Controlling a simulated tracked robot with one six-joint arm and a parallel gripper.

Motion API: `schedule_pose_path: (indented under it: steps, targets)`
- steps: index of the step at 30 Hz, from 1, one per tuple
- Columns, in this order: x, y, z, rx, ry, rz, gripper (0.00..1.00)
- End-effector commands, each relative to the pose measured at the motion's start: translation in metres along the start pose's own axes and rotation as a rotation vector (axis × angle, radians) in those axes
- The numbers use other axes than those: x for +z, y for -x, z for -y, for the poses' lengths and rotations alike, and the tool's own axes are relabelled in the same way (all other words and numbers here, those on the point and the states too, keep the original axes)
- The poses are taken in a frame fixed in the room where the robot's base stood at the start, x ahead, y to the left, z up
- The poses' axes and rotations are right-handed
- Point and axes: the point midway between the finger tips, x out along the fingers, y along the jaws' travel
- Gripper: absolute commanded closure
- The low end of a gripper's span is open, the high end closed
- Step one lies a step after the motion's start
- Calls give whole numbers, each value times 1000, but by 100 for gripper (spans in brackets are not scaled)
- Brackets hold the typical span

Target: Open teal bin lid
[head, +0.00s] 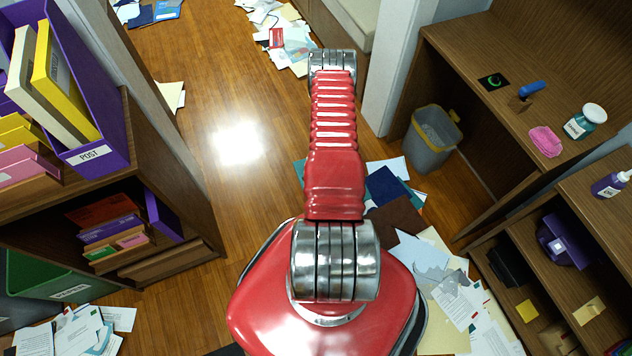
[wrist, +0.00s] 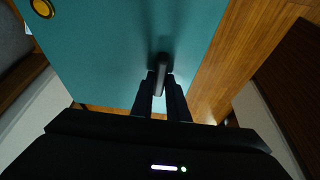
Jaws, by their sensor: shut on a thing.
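A flat teal panel (wrist: 110,50), which looks like the teal bin lid, fills the upper middle of the wrist view. A dark upright handle (wrist: 162,68) stands out from it near its right side. My gripper (wrist: 161,92) is shut on this handle, one dark finger on each side. I cannot tell whether the lid is raised. In the head view my red arm reaches away over the floor, and neither my gripper nor a teal bin can be made out there.
A round yellow button-like part (wrist: 42,8) shows at the panel's upper left. In the head view, a grey bin (head: 430,140) stands by the right desk (head: 465,50). Papers (head: 450,300) litter the floor. A shelf (head: 175,185) borders the left. Clear wooden floor (head: 225,90) lies between.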

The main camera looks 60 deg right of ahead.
Motion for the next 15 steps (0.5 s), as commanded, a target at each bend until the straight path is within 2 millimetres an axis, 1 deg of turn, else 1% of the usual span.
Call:
schedule_pose_path:
  steps: [11,12,15]
  targets:
    - [0,0,1,-1,2,0,100]
    - [3,1,5,-2,3,1,100]
    - [0,1,2,-1,2,0,100]
